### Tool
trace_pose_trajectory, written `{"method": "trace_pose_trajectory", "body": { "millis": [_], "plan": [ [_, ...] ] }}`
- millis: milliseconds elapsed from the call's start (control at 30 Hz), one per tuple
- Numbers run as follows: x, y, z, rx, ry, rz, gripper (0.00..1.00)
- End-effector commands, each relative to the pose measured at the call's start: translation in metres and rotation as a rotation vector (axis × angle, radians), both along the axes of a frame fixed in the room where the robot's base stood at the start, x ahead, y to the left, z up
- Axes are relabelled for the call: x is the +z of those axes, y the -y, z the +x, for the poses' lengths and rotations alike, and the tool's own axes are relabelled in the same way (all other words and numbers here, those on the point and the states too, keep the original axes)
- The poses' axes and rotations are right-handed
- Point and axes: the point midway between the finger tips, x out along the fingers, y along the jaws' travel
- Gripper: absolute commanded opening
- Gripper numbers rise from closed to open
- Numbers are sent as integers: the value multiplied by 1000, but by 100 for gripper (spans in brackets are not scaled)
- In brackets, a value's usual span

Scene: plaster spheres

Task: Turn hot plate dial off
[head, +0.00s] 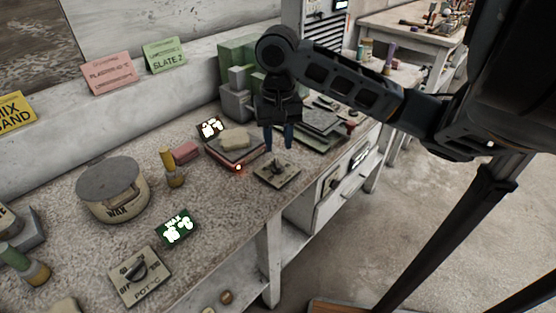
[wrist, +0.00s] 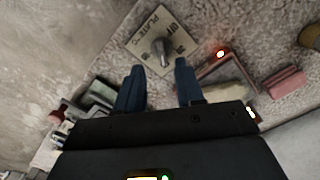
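The hot plate dial (wrist: 162,52) is a grey knob on a beige plate (wrist: 143,38) marked "PLATE" and "OFF". In the head view the dial's plate (head: 268,178) lies on the bench in front of the hot plate. I cannot tell exactly which mark the knob points to. The hot plate (head: 222,151) carries a pale block, and a red light (head: 238,167) glows at its front corner; the light also shows in the wrist view (wrist: 220,54). My gripper (head: 279,147) is open and empty, with its fingers pointing down above the dial, apart from it.
A second dial plate (head: 140,276) marked "POT °C", a green display (head: 176,228) and a wax pot (head: 113,190) stand to the left. A pink block (head: 187,151) and a yellow-topped bottle (head: 171,167) are nearer the hot plate. Grey-green slabs (head: 320,122) lie right of my gripper.

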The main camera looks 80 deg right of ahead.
Motion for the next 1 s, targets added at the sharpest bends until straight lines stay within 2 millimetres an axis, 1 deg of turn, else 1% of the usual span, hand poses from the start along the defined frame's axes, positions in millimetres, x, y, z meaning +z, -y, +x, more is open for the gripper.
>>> {"method": "trace_pose_trajectory", "body": {
  "millis": [33, 200, 400, 533, 767, 1000],
  "plan": [
    [-8, 0, 0, 0, -1, 2, 37],
    [-35, -1, 0, 0, 1, 2, 37],
    [-56, -1, 1, 2, 3, 1, 37],
    [-61, -1, 1, 2, 3, 0, 37],
    [-61, -1, 1, 3, 4, -1, 37],
    [-61, -1, 1, 3, 4, 0, 14]
  ]
}}
